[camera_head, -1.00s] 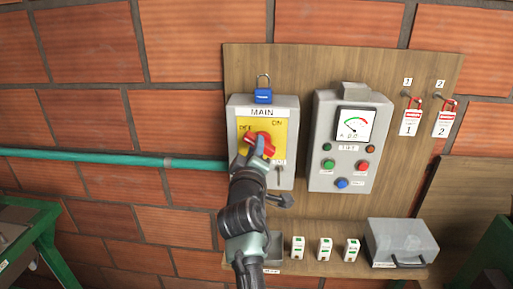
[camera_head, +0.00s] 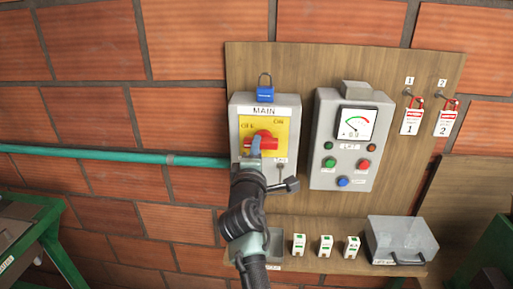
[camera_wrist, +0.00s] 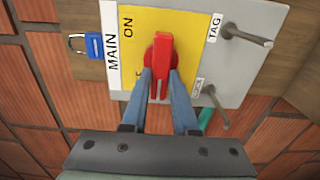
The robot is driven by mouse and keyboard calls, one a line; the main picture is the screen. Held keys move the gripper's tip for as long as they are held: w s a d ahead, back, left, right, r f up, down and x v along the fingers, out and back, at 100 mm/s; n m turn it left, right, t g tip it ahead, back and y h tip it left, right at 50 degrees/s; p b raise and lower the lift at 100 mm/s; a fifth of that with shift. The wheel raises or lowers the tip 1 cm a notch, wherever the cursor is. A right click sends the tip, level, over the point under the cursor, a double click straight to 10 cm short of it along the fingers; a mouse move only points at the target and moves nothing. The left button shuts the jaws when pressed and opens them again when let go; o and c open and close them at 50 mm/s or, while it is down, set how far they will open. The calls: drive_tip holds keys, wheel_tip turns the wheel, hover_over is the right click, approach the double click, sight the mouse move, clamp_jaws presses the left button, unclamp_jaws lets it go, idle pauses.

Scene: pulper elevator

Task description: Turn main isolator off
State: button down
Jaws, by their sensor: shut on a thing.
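The main isolator is a grey box (camera_head: 289,110) with a yellow plate (camera_head: 284,126) marked OFF at the left and ON at the right. Its red handle (camera_head: 268,136) lies about level across the plate in the head view. In the wrist view the plate appears turned on its side, and the red handle (camera_wrist: 160,52) runs up the picture. My gripper (camera_head: 256,146) has its two blue fingers on either side of the handle and is shut on it; the fingers also show in the wrist view (camera_wrist: 159,80).
TAG and LOCK pegs (camera_wrist: 245,36) stick out beside the plate. A control box (camera_head: 326,143) is to the right, with red tags (camera_head: 412,118) beyond. Several small blocks and a grey case (camera_head: 402,238) sit on the shelf below.

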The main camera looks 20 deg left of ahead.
idle(0.3)
drive_tip(key=c, duration=0.7)
unclamp_jaws()
drive_tip(key=b+v, duration=0.3)
drive_tip(key=v, duration=1)
drive_tip(key=shift+b, duration=0.4)
